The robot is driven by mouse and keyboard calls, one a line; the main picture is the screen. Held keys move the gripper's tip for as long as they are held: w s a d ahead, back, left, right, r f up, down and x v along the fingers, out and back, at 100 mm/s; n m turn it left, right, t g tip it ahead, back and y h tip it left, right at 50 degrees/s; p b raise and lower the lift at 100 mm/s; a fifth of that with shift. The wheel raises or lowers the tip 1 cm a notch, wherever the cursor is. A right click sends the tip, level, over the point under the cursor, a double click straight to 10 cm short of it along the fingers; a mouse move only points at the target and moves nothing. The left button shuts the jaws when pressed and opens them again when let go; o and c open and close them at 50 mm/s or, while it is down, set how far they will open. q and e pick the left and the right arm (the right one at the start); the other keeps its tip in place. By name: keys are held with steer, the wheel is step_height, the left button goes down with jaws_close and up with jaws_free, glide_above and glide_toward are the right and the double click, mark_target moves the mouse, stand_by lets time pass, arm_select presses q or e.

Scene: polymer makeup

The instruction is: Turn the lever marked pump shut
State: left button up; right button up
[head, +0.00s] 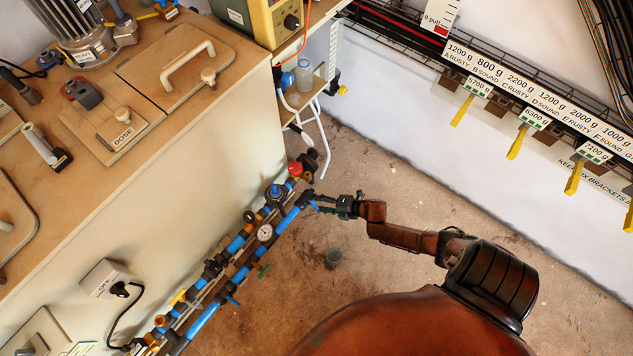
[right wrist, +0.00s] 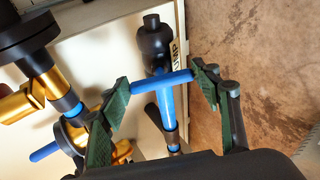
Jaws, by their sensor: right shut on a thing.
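In the right wrist view, a blue bar-shaped lever (right wrist: 162,83) lies crosswise to a blue pipe (right wrist: 169,122). A label (right wrist: 177,52) beside it shows letters that read as "UMP", partly hidden. My right gripper (right wrist: 160,92) has one green-padded finger at each end of the lever and is shut on it. In the head view, my right gripper (head: 319,203) reaches from the right to the far end of the blue pipework (head: 240,272); the lever is too small there to read its angle. My left gripper is out of view.
The cabinet wall (head: 190,190) stands left of the pipes.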

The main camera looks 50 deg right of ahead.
steer(key=shift+f+m, duration=0.1)
steer(key=shift+m, duration=0.4)
stand_by(0.3)
steer(key=o, duration=1.2)
steer(key=shift+c, duration=0.2)
steer(key=shift+s, duration=0.15)
steer(key=v, duration=1.2)
steer(key=shift+f, duration=0.15)
